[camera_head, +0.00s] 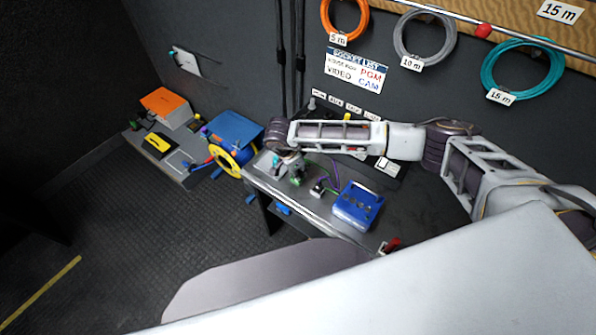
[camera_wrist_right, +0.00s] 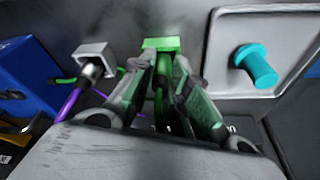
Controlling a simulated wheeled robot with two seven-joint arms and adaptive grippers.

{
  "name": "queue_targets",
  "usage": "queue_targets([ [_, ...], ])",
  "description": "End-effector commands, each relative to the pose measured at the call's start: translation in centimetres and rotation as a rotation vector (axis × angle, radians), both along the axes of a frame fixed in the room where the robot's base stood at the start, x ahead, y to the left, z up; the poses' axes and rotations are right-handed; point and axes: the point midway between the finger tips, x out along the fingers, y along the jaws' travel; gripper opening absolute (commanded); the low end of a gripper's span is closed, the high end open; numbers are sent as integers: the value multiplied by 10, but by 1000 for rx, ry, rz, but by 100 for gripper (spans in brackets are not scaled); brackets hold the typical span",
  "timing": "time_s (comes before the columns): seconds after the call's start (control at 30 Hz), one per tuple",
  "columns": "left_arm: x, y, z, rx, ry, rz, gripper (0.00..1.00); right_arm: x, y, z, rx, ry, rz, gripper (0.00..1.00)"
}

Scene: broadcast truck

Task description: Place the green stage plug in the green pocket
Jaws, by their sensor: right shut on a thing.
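My right gripper (camera_wrist_right: 163,68) is shut on the green stage plug (camera_wrist_right: 161,43), whose bright green end sticks out past the fingertips in the right wrist view. A green cable runs back between the fingers. In the head view the right gripper (camera_head: 295,172) is at the left end of the dark desk, and the green plug (camera_head: 297,180) shows small below the wrist. A light grey tray (camera_wrist_right: 220,75) with a cyan plug (camera_wrist_right: 257,66) lies just right of the gripper in the right wrist view. I cannot make out a green pocket. My left gripper is not in view.
A grey connector (camera_wrist_right: 94,60) with a purple cable lies left of the gripper in the right wrist view. A blue case (camera_head: 358,206) stands on the desk (camera_head: 418,215). A yellow cable reel (camera_head: 226,162) and an orange-topped box (camera_head: 166,106) are farther left.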

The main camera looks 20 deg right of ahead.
Motion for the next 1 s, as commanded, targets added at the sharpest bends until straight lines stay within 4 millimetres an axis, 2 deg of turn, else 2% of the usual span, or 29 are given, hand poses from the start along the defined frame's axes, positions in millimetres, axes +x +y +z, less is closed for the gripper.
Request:
queue_targets([
  [0.47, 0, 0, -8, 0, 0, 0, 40, -5, 0, -15, -1, 9, 0, 0],
  [0.5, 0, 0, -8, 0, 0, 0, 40, -5, -1, -16, -1, 10, -1, 20],
  [0.63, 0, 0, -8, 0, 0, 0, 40, -5, -1, -16, 0, 11, -1, 36],
  [0.67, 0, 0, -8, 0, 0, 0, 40, -5, 0, -16, 0, 11, -1, 39],
  [1.0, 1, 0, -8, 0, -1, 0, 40, -6, 1, -14, 1, 12, 3, 39],
])
